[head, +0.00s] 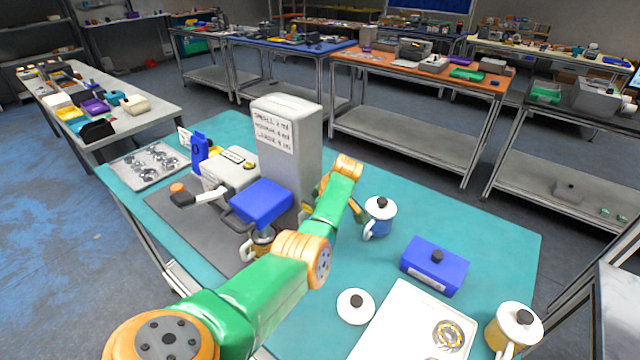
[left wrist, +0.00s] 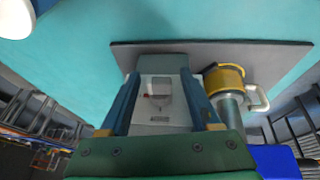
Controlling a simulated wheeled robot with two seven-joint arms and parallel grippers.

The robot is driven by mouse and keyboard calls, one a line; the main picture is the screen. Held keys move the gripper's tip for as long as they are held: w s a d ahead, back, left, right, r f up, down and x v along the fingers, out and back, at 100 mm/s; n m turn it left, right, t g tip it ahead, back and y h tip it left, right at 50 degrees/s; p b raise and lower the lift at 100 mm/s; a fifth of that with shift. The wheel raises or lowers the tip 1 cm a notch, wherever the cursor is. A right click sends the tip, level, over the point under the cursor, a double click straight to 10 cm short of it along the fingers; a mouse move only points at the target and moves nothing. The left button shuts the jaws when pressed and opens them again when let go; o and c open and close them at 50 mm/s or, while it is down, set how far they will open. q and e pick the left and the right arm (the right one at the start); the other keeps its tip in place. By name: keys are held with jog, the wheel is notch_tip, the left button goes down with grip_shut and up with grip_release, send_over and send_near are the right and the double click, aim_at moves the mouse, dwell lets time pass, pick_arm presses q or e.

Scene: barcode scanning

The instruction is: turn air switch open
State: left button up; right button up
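The air switch (left wrist: 158,90) shows in the left wrist view as a pale grey panel with a small dark and reddish part in its middle. It lies between the two blue fingers of my left gripper (left wrist: 160,74), which stand apart on either side of it. I cannot tell whether a finger touches it. In the head view my left arm (head: 333,205) reaches to the right side of the tall grey machine tower (head: 309,145); the switch and most of the gripper are hidden there. My right gripper is not in view.
The grey machine has a blue block (head: 262,203) at its front. A yellow-rimmed cup (left wrist: 226,78) stands beside the gripper in the wrist view. Right of the tower are a blue lidded mug (head: 381,212), a blue box (head: 434,270) and a white tray (head: 392,325) on the teal table (head: 490,235).

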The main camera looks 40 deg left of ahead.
pick_arm(q)
jog(key=b+v, duration=0.1)
jog(key=v, duration=0.6)
dwell(0.3)
